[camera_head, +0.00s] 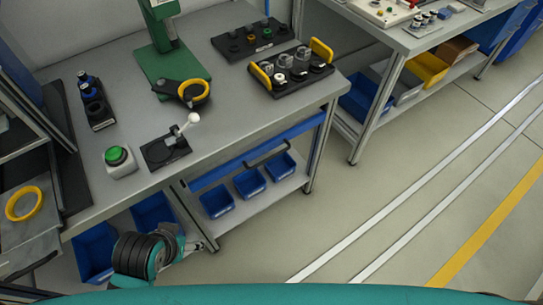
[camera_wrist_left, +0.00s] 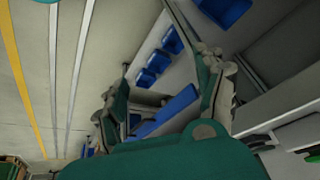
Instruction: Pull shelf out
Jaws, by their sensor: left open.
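The shelf (camera_head: 287,189) is a light grey board under the near workbench, bearing a row of small blue bins. A blue bar with a dark handle (camera_head: 267,155) runs above the bins. My left gripper (camera_head: 203,243) is low in front of the bench, near its front leg, apart from the handle. In the left wrist view the left gripper (camera_wrist_left: 165,90) has its two fingers spread, with nothing held. The shelf's blue bins (camera_wrist_left: 157,60) and blue bar (camera_wrist_left: 168,112) show between and beyond the fingers. My right gripper is not in view.
The workbench (camera_head: 225,125) carries a green press (camera_head: 170,65), a green button box (camera_head: 119,160) and a black tray with yellow handles (camera_head: 290,72). More blue bins (camera_head: 95,250) sit lower left. A second bench (camera_head: 400,40) stands at right. The floor (camera_head: 370,215) between is clear.

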